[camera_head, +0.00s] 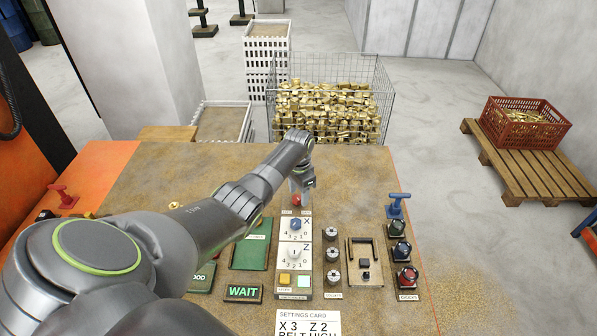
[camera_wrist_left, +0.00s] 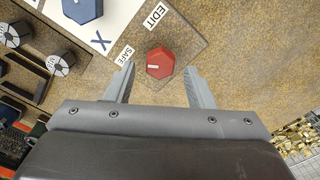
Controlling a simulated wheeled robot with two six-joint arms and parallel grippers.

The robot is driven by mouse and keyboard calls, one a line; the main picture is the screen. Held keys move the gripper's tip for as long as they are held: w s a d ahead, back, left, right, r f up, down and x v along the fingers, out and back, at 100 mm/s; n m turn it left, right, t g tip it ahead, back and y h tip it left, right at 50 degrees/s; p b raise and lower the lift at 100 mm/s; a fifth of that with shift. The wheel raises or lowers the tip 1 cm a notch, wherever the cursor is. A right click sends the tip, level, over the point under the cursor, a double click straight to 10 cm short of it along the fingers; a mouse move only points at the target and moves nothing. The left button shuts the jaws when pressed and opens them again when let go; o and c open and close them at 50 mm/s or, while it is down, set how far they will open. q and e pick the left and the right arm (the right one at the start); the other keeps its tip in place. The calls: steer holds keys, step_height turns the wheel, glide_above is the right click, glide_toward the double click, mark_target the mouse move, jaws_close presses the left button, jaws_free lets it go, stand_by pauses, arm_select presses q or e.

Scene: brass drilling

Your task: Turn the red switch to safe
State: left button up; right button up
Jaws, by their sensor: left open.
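The red switch (camera_wrist_left: 160,63) is a hexagonal knob on the control panel, with a short white mark on its left part in the left wrist view. The SAFE label (camera_wrist_left: 126,55) lies to its left and the EDIT label (camera_wrist_left: 159,15) above it. My left gripper (camera_wrist_left: 160,82) is open, with one finger on each side of the knob and a visible gap to both. In the head view the red switch (camera_head: 297,201) shows just below my left gripper (camera_head: 302,184). I cannot tell how high the fingertips are above the panel. My right gripper is not in view.
A blue X dial (camera_head: 295,225) and a white Z dial (camera_head: 294,254) sit nearer on the same panel. Gauge knobs (camera_head: 332,254), a blue-handled clamp (camera_head: 398,205) and green trays (camera_head: 252,252) stand around it. A wire basket of brass parts (camera_head: 330,105) stands behind the table.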

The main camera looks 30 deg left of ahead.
mark_target(299, 196)
arm_select(q)
step_height(299, 196, up, 17)
steer(key=b, duration=0.2)
steer(key=shift+f, duration=0.15)
stand_by(0.5)
